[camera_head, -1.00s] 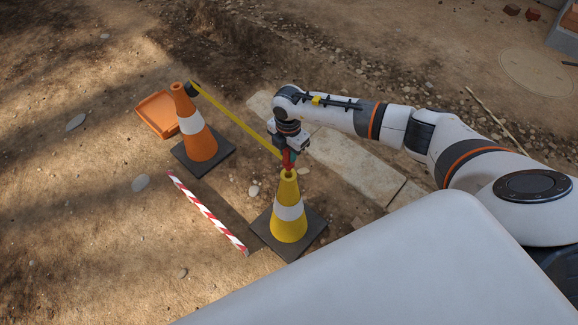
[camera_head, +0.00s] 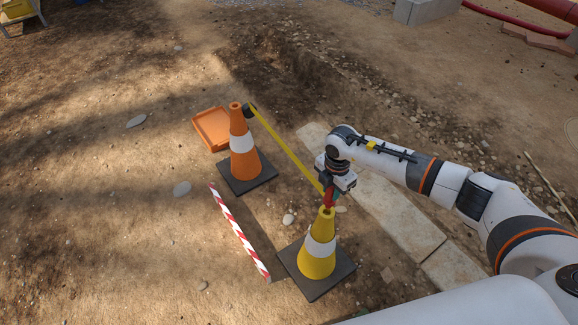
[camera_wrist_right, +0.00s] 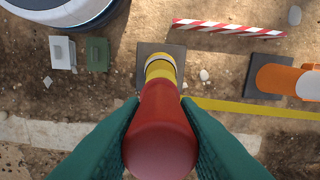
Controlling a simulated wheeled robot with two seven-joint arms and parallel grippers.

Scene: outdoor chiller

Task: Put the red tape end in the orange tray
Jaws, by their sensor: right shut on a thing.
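The red tape end (camera_wrist_right: 160,128) is between the two green fingers of my right gripper (camera_wrist_right: 160,140) in the wrist view. In the head view my right gripper (camera_head: 330,190) points down just above the top of the yellow cone (camera_head: 318,255), shut on the red tape end. I cannot tell whether the tape end touches the cone. The yellow tape (camera_head: 285,147) runs from there to a dark holder (camera_head: 250,110) beside the top of the orange cone (camera_head: 243,160). The orange tray (camera_head: 211,129) lies on the ground behind and left of the orange cone and looks empty. My left gripper is not in view.
A red-and-white striped bar (camera_head: 238,231) lies on the dirt left of the yellow cone. Pale stone slabs (camera_head: 385,210) lie to the right, under my right arm. Scattered stones lie about. Open dirt stretches left of the tray.

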